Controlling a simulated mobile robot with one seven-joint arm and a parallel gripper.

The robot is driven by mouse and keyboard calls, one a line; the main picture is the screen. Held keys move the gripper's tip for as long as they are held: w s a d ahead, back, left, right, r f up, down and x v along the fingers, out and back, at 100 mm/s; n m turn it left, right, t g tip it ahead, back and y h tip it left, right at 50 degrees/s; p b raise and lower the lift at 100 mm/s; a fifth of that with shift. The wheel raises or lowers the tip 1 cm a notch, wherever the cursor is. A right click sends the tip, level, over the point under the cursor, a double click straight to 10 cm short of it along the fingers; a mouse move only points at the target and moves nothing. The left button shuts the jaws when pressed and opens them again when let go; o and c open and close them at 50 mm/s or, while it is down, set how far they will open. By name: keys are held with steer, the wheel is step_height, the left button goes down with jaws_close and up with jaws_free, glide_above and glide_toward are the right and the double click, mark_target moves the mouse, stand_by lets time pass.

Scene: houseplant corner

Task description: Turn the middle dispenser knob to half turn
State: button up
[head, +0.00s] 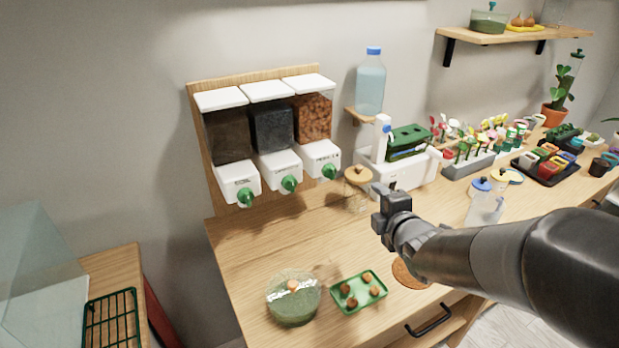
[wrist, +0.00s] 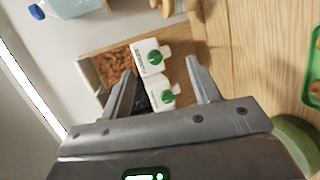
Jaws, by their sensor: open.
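Three dispensers with white lids hang on a wooden board (head: 196,110) on the wall. The middle dispenser (head: 272,128) holds dark grains, and its green knob (head: 289,183) sits on the white front. The middle knob (wrist: 167,97) also shows in the wrist view, between the fingers in the picture but farther off. My gripper (head: 380,208) is open and empty, above the table to the right of the dispensers and apart from them. In the wrist view, my gripper (wrist: 162,76) has its fingers spread. The knob's pointer is too small to read.
The left knob (head: 245,197) and right knob (head: 329,171) flank the middle one closely. A lidded jar (head: 357,190) stands between the dispensers and my gripper. A glass bowl (head: 293,300) and green tray (head: 360,291) are at the front. The table below the dispensers is clear.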

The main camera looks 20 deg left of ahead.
mark_target(295, 187)
steer(key=s+a+f+n+g+y, duration=0.25)
steer(key=a+n+y, duration=0.45)
steer(key=a+n, duration=0.45)
steer(key=shift+t, duration=0.35)
steer(key=x, duration=1.1)
steer(key=shift+s+a+f, duration=0.15)
steer(key=shift+a+f, duration=0.05)
steer(key=shift+a, duration=0.05)
steer(key=shift+m, duration=0.25)
steer(key=c, duration=1)
steer(key=shift+o, duration=0.2)
